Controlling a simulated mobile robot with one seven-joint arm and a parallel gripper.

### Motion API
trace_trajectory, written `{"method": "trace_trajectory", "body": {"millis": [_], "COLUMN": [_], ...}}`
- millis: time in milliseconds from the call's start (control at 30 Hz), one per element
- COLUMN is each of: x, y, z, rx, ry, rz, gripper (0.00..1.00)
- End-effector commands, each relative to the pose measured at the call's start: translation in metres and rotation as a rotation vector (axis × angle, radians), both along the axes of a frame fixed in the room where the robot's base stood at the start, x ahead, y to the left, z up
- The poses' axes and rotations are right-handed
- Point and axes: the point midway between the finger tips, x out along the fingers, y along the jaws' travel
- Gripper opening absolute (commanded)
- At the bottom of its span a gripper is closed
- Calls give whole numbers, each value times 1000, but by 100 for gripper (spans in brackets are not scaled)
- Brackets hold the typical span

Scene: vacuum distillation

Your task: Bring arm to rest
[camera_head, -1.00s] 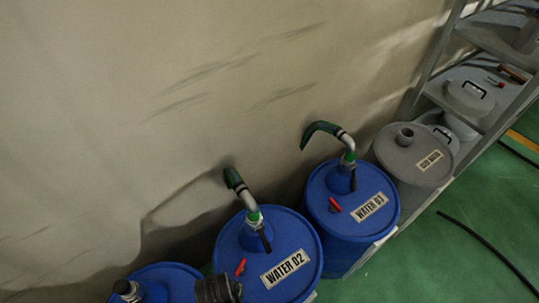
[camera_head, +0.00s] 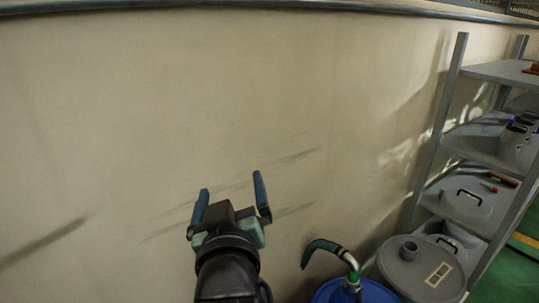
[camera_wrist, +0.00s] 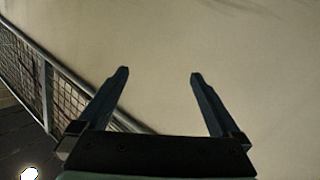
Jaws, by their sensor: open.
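My gripper (camera_head: 231,192) is raised in front of the beige wall in the head view, with its two fingers pointing up and spread apart. In the wrist view my gripper (camera_wrist: 158,75) is open, and nothing is between its fingers. The fingers are apart from the drums and the shelf. My arm comes up from the bottom edge of the head view.
A blue drum (camera_head: 375,292) with a curved hose spout (camera_head: 328,250) stands at the bottom. A grey drum (camera_head: 405,272) is beside it. Grey shelves (camera_head: 465,148) stand at right. A mesh railing (camera_wrist: 50,80) shows left in the wrist view.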

Motion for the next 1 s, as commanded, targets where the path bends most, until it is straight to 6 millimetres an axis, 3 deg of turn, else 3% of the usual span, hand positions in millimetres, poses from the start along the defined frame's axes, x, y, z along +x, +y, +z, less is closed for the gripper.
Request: {"method": "trace_trajectory", "body": {"millis": [33,200,300,400,500,600,1000], "x": [-7,-51,-87,-120,-144,-156,-158], "y": [-8,-32,-45,-53,-58,-60,-60], "z": [42,161,217,255,278,288,289], "rx": [43,181,248,298,327,342,344], "ry": [-102,-421,-591,-721,-807,-848,-854], "rz": [-13,-29,-22,-7,6,13,14], "gripper": [100,100,100,100,100,100,100]}}
